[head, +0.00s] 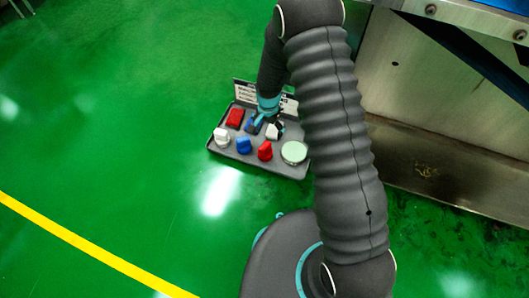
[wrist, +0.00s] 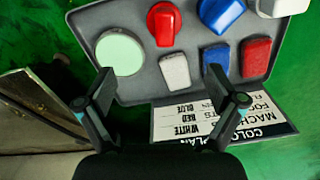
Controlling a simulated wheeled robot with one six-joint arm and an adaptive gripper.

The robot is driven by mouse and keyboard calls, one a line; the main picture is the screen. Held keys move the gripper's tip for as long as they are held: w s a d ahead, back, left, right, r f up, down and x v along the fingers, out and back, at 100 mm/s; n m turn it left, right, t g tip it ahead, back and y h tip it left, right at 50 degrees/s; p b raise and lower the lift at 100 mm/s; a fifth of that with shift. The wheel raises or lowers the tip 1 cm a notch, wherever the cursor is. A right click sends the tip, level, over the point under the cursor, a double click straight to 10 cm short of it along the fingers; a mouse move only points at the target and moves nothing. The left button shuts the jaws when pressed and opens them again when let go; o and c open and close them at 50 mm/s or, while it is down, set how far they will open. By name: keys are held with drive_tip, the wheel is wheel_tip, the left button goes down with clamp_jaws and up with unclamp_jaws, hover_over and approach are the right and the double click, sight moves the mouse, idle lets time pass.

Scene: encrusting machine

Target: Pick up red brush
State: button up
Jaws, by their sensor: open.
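Two red items lie in a grey tray (head: 215,146), and I cannot tell which is the brush. One is a flat red block (head: 235,117) at the tray's back left; it shows at the right in the wrist view (wrist: 256,57). The other is a rounded red item with a raised grip (head: 265,151) in the front row, at the top in the wrist view (wrist: 164,24). My gripper (wrist: 160,80) is open and empty. In the head view it hangs over the tray's back edge (head: 266,112), close to the blue and white blocks.
The tray also holds a blue block (wrist: 215,57), a white block (wrist: 175,71), blue (head: 243,145) and white (head: 221,137) rounded items and a pale green disc (head: 293,153). A lettered card (wrist: 225,120) stands behind. A metal machine (head: 440,95) is at right; green floor is clear left.

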sight(267, 144)
drive_tip(key=f, duration=1.1)
drive_tip(key=shift+s+a+b, duration=0.15)
drive_tip(key=shift+a+b, duration=0.1)
drive_tip(key=shift+b, duration=0.05)
drive_tip(key=shift+w+a+f, duration=0.15)
drive_tip(key=shift+f, duration=1.25)
drive_tip(key=shift+w+a+f, duration=0.1)
drive_tip(key=shift+f, duration=1.3)
drive_tip(key=c, duration=1.4)
drive_tip(key=shift+o, duration=0.2)
drive_tip(key=shift+r, duration=0.1)
drive_tip(key=shift+r, duration=0.45)
drive_tip(key=r, duration=0.3)
drive_tip(key=shift+w+d+r, duration=0.3)
drive_tip(key=shift+d+r, duration=0.05)
drive_tip(key=shift+d, duration=0.05)
drive_tip(key=w+d+r, duration=0.4)
drive_tip(key=d+r, duration=0.2)
drive_tip(key=d, duration=0.3)
drive_tip(key=shift+w+d+r, duration=0.15)
drive_tip(key=shift+w+d, duration=0.15)
drive_tip(key=shift+d, duration=0.05)
